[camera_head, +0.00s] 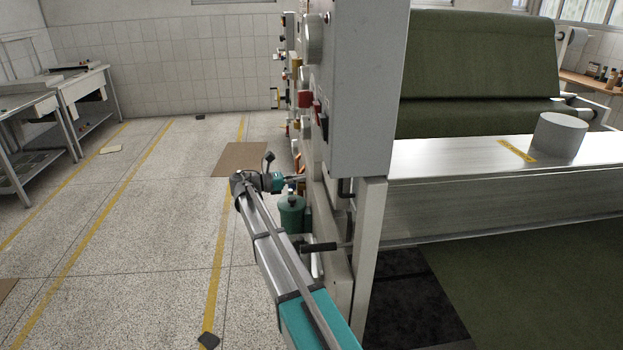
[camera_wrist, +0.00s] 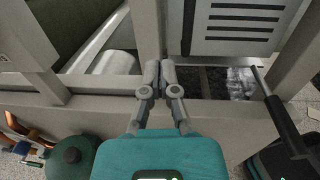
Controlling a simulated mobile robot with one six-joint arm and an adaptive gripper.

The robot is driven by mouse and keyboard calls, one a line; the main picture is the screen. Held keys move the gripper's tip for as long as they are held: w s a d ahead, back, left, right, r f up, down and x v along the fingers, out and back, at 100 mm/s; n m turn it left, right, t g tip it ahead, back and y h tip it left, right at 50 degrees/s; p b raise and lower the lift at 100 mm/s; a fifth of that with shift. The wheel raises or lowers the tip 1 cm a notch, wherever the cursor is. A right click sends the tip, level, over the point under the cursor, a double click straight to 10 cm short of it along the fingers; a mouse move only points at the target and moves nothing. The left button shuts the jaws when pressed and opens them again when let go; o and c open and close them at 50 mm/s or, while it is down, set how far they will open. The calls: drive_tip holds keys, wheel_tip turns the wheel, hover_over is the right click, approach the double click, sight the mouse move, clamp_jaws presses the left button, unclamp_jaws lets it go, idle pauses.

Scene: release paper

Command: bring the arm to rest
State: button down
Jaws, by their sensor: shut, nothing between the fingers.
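My gripper (camera_wrist: 159,72) shows in the wrist view with its two grey fingers together and nothing between them. It points at the grey frame of the machine (camera_wrist: 90,112), close in front of it; I cannot tell whether it touches. In the head view my arm reaches forward from the bottom along the left side of the machine (camera_head: 368,80). Its teal wrist end is bent towards the machine's side, and the fingertips are too small there to make out.
A green tank (camera_head: 291,214) stands below my wrist, also in the wrist view (camera_wrist: 72,158). A black handle (camera_head: 320,247) sticks out beside my forearm. Knobs and a red switch box (camera_head: 305,98) line the machine's side. The floor (camera_head: 150,220) to the left is open; metal tables (camera_head: 60,105) stand beyond.

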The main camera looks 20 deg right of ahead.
drive_tip(key=shift+a, duration=0.3)
idle(0.4)
